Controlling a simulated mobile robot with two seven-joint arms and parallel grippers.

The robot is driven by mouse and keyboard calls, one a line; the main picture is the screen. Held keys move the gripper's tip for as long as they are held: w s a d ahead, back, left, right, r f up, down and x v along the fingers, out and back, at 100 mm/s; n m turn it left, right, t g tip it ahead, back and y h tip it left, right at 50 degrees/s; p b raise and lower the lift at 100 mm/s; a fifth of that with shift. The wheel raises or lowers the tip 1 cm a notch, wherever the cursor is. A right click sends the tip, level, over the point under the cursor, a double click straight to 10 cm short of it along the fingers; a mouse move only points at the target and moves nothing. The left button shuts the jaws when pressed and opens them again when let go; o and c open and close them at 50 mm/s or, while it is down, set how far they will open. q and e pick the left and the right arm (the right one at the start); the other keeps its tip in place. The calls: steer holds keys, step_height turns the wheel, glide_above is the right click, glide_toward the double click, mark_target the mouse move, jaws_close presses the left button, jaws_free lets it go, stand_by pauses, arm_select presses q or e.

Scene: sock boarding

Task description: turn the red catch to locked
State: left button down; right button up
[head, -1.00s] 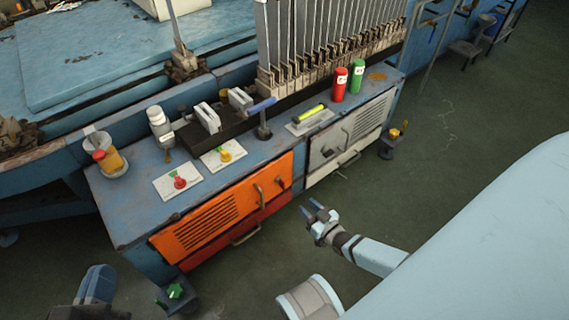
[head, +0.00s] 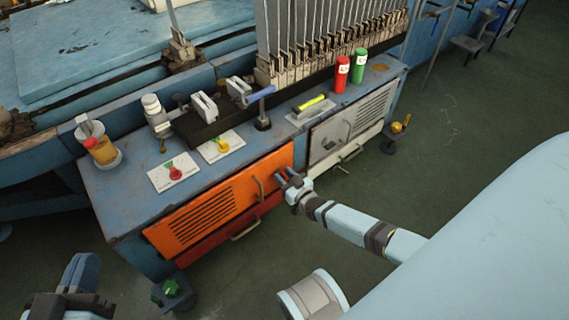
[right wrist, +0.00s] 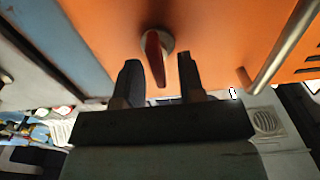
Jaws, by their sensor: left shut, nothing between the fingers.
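The red catch (right wrist: 154,50) is a narrow lever on a round metal boss, on the front of the orange door (head: 215,208). In the right wrist view the lever points toward the bottom of the picture, tilted only a little. In the head view my right gripper hides it. My right gripper (head: 288,178) is at the orange door's right end; its dark fingers (right wrist: 160,72) are open, one on each side of the lever with gaps showing. My left gripper (head: 72,302) is shut and empty at the bottom left, away from the cabinet.
The door's bar handle (right wrist: 285,48) stands close beside the catch. A grey door (head: 345,130) with its own handle is to the right. On the bench top are a red knob (head: 175,173), a yellow knob (head: 222,146) and red and green cylinders (head: 341,75). Open floor lies in front.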

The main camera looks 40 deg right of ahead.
jaws_close()
steer(key=m, duration=0.4)
steer(key=shift+d, duration=0.2)
arm_select(q)
steer(key=m+b, duration=0.1)
steer(key=b, duration=0.1)
steer(key=w+a+m+t+b, duration=0.1)
steer(key=shift+w+r+m+h+b, duration=0.25)
steer(key=shift+r+m+h+b, duration=0.05)
steer(key=shift+h+b, duration=0.1)
arm_select(e)
steer(key=m, duration=0.9)
steer(key=f+m, duration=0.1)
steer(key=m, duration=0.3)
steer(key=shift+d+f+m, duration=0.1)
steer(key=shift+d+m, duration=0.3)
arm_select(q)
steer(key=shift+a+f, duration=0.1)
